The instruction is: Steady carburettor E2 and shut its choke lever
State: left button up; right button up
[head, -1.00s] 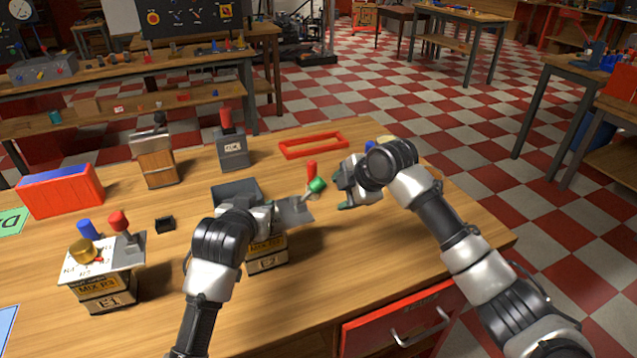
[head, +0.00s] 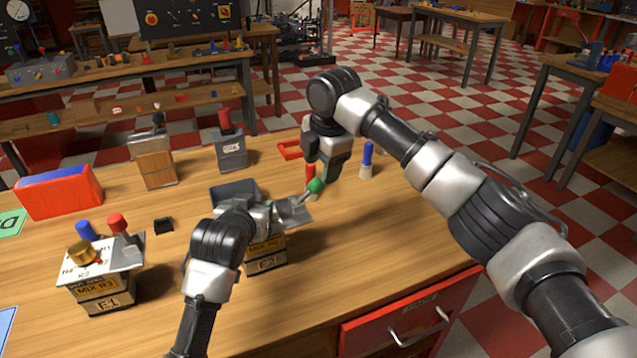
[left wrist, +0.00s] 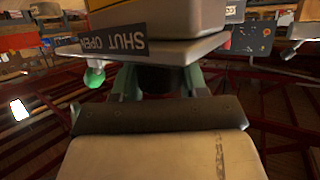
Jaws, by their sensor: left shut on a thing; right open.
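Carburettor E2 (head: 268,264) stands on the wooden bench, partly hidden behind my left arm. Its grey top plate carries a choke lever with a green knob (head: 316,186) at the right. The left wrist view shows the green knob (left wrist: 95,78) beside a plate marked SHUT and OPEN (left wrist: 113,40), seen from an odd angle. My left gripper (left wrist: 158,80) is shut on E2; its fingers are mostly hidden in the head view. My right gripper (head: 325,173) is open, pointing down just above the green knob. I cannot tell whether it touches the knob.
A red box (head: 60,195), a wooden-bodied unit (head: 157,170) and a grey unit (head: 232,152) stand behind. A blue-topped piece (head: 367,160) stands right of my right gripper.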

aim_at(319, 179)
jog(key=x, duration=0.6)
jog(key=shift+c, duration=0.4)
grip_shut()
